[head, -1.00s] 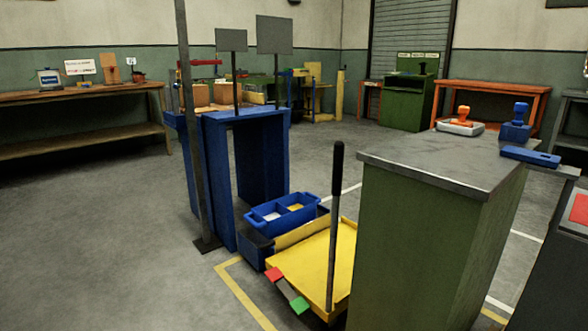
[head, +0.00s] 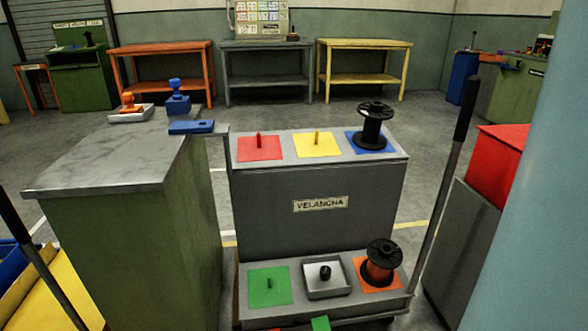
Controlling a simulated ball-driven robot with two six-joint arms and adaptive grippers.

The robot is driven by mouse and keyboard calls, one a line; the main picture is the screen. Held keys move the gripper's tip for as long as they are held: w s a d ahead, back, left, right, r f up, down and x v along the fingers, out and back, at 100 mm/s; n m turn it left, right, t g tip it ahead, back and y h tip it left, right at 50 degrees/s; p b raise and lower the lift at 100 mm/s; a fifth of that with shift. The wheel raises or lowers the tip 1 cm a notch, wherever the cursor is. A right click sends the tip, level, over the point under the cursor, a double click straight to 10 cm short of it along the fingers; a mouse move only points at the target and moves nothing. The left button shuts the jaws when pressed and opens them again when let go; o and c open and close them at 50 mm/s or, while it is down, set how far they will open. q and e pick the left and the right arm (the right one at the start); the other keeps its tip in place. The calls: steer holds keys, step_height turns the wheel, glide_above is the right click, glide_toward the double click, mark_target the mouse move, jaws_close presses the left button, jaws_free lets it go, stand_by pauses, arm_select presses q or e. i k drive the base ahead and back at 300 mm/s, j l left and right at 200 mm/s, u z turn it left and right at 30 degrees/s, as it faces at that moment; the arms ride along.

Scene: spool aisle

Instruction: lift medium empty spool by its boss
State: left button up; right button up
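A black spool (head: 372,126) with no visible winding stands upright on a blue square at the right of the grey stand's upper level. A second spool (head: 380,263) with black flanges and an orange core or winding stands on an orange square at the right of the lower level. A small black piece (head: 325,272) sits in a white tray (head: 311,292) beside it; its kind is too small to tell. I cannot tell which spool is the medium one. Neither of my grippers is in view.
The grey stand (head: 290,225) has red, yellow and green squares with pegs. A green cabinet (head: 180,245) with stamps on top stands at left. A dark-handled pole (head: 450,160) rises right of the stand, near a red box (head: 497,165). Open floor lies behind.

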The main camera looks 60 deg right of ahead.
mark_target(385, 255)
steer(key=z, duration=2.5)
